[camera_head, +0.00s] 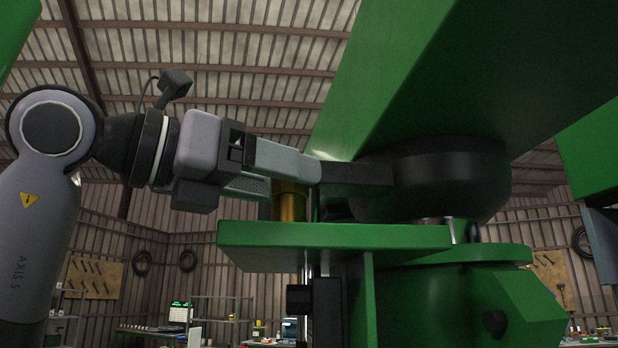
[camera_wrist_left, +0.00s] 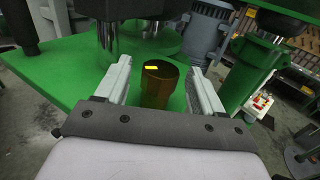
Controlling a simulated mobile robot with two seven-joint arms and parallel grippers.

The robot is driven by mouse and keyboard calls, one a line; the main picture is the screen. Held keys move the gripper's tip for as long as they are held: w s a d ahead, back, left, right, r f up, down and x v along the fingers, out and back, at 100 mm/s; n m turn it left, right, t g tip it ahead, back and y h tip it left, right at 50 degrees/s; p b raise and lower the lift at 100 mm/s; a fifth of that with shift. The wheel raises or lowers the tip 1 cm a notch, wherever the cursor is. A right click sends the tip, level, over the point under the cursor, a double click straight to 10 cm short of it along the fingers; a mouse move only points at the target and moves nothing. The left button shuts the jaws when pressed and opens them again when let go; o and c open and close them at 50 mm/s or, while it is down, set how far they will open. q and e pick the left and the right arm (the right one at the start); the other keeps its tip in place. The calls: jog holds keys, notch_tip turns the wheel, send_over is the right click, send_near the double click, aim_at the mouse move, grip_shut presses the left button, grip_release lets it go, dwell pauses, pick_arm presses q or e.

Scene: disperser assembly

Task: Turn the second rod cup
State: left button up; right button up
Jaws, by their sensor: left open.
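The rod cup looks to be the brass-coloured cylinder (camera_head: 290,203) standing upright on the green plate (camera_head: 335,236). In the left wrist view the brass cup (camera_wrist_left: 160,85) has a small yellow mark at its top. My left gripper (camera_head: 283,180) comes in level from the left at the cup's height. In the wrist view the left gripper (camera_wrist_left: 159,68) is open, with one finger on each side of the cup. A gap shows on both sides near the fingertips; I cannot tell whether either finger touches. The cup's upper part is hidden by a finger in the head view. My right gripper is not in view.
A black arm-like part (camera_head: 357,178) joins a large round black part (camera_head: 435,180) just right of the gripper. A big green beam (camera_head: 400,80) hangs above. In the wrist view, a shiny metal post (camera_wrist_left: 107,36) stands on the plate beyond the left finger.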

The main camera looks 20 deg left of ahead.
pick_arm(q)
jog(key=shift+p+x, duration=0.45)
jog(key=shift+x, duration=1.45)
jog(key=c, duration=1)
jog(key=shift+o, duration=0.2)
